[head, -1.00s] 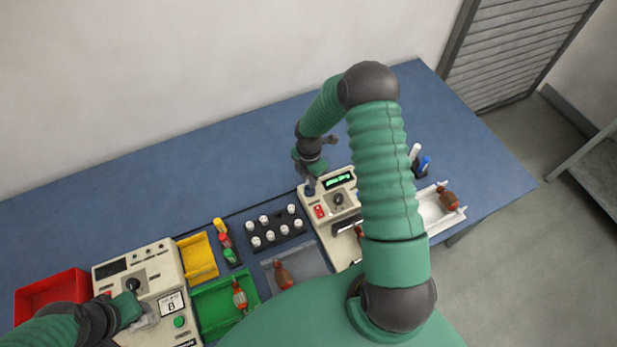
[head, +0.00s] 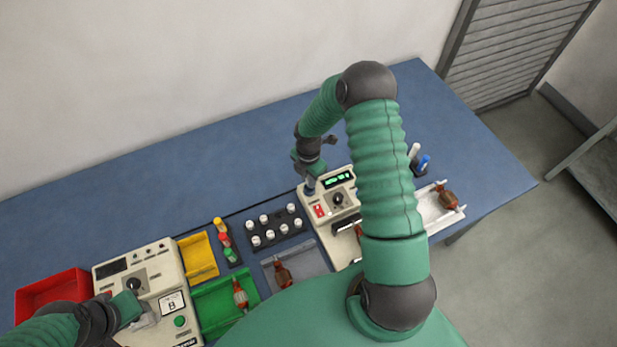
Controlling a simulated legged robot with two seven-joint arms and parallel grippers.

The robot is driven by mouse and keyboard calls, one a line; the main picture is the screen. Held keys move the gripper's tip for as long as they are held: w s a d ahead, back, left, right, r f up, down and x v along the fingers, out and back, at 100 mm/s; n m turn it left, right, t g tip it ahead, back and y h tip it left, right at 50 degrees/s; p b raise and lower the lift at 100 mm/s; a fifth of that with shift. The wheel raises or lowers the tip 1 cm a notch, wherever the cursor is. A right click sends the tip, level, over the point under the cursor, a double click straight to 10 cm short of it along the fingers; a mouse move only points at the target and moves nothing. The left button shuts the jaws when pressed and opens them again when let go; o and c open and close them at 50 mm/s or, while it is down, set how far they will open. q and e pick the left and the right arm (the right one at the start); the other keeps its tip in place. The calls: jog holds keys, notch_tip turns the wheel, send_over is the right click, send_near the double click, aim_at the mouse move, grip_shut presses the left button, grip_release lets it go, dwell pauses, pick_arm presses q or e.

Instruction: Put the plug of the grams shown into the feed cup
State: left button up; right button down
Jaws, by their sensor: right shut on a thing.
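My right gripper (head: 309,184) points down at the back left corner of the right-hand cream machine (head: 322,224). It is shut on a small plug, mostly hidden by the fingers. A feed cup cannot be made out apart from the gripper there. The machine has a lit green display (head: 339,180), too small to read, a dark knob and a red switch. Several white-capped plugs (head: 270,236) stand in a black rack (head: 280,226) left of it. My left gripper (head: 146,317) is low over the left-hand cream machine (head: 158,268); its jaws are unclear.
A red bin (head: 50,287), a yellow tray (head: 199,257), a green tray (head: 212,304) and a grey tray (head: 305,258) stand along the front. A white tray (head: 436,212) holds an armature (head: 447,198) at right. My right arm hides part of the right-hand machine. The back of the blue table (head: 180,205) is clear.

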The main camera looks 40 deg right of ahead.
jog(key=shift+f+b, duration=1.1)
jog(key=shift+f, duration=0.7)
dwell(1.2)
jog(key=c, duration=1.1)
grip_release()
jog(key=shift+c, duration=0.2)
notch_tip(320, 180, up, 17)
jog(key=b, duration=0.2)
jog(key=shift+f, duration=0.15)
